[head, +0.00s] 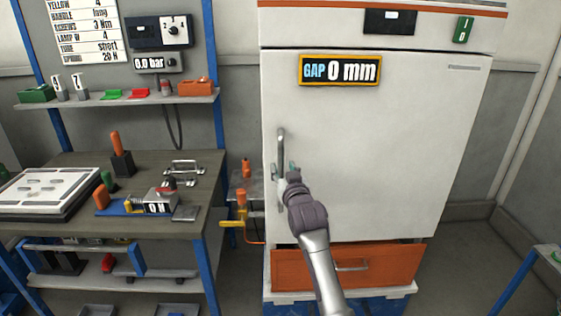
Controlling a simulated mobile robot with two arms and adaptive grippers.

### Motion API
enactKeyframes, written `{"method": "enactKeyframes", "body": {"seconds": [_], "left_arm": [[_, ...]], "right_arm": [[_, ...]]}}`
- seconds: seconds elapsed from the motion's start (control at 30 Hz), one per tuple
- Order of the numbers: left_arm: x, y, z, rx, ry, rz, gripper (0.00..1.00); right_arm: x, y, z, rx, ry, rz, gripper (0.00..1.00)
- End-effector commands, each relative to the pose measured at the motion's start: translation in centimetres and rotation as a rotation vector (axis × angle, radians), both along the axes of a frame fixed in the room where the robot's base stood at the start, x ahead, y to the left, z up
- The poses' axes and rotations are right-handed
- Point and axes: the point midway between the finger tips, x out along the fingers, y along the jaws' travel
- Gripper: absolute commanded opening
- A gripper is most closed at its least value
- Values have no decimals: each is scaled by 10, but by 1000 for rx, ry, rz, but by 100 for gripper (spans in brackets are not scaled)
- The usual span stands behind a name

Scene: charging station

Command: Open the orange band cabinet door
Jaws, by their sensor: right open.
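The white cabinet (400,140) with an orange band (385,5) along its top stands right of centre. Its door is shut, and a sign (339,70) on it reads "GAP 0 mm". A vertical metal handle (281,150) is at the door's left edge. My right gripper (286,168) is at the handle's lower part, with its arm coming up from below. It is open; its fingers are small and partly hidden by the wrist, so I cannot tell whether they touch the handle. My left gripper is not in view.
A workbench (130,222) with tools and a clamp fixture stands at left, its blue post (205,270) near the cabinet. An orange drawer (385,268) sits below the door. Floor is clear at right, up to another blue-framed table (548,256).

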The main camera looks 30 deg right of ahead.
Motion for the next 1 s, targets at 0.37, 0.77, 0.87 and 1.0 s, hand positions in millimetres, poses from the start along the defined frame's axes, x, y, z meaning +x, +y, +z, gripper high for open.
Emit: {"method": "enactKeyframes", "body": {"seconds": [0.37, 0.77, 0.87, 1.0], "left_arm": [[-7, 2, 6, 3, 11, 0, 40], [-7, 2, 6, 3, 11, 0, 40], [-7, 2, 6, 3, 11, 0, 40], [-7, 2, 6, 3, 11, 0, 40]], "right_arm": [[33, -12, 0, -1, 0, 0, 43], [33, -12, 0, -1, 0, 0, 21], [33, -12, 0, -1, 0, 0, 5], [33, -12, 0, 0, 0, 0, 0]]}}
